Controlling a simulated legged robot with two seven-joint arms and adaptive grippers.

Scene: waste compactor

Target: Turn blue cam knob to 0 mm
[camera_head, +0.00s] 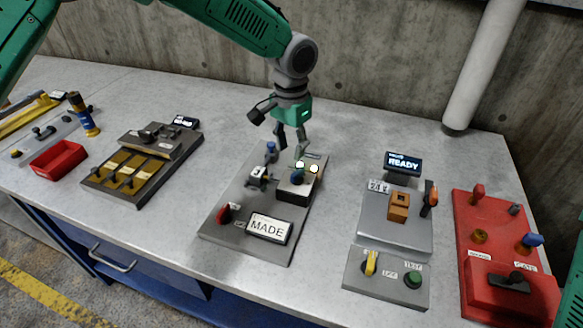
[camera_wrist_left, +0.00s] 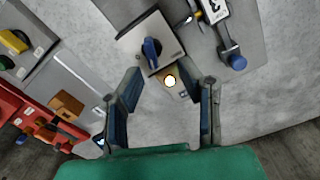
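The blue knob (camera_head: 297,177) sits on a small box with a light top (camera_head: 284,188) on the grey panel marked "MADE" (camera_head: 225,229). In the left wrist view the blue knob (camera_wrist_left: 151,52) has an elongated grip, and its scale is too small to read. My left gripper (camera_head: 291,150) is above and just behind the box. My right gripper is not in view.
A lit lamp (camera_head: 313,168) is beside the knob. A blue-topped post (camera_head: 271,148), a small clamp-like part (camera_head: 258,177) and a red knob (camera_head: 223,213) share the panel. A "READY" station (camera_head: 395,220) and red panel (camera_head: 480,235) stand right. Bare table separates the stations.

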